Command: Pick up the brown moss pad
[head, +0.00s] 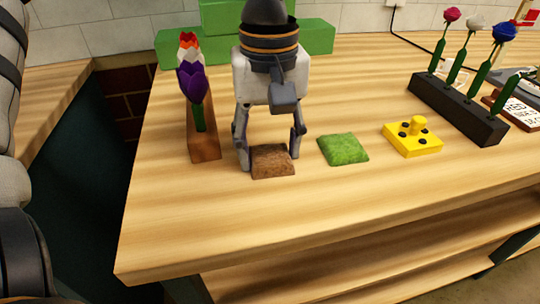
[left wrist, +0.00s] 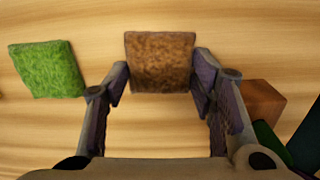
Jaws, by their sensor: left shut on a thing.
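The brown moss pad (head: 272,162) lies on the wooden table in the head view, near the front left. My left gripper (head: 269,160) reaches down over it with one finger at each side. In the left wrist view the brown pad (left wrist: 160,62) sits between the fingertips of the left gripper (left wrist: 160,82), which is shut on it. I cannot tell whether the pad is lifted off the table. My right gripper is not in view.
A green moss pad (head: 343,149) lies just right. A yellow block with a knob (head: 412,138) and a black flower rack (head: 458,108) stand farther right. A wooden block holding flowers (head: 203,143) stands close on the left. Green blocks (head: 316,37) stand behind. The table front is clear.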

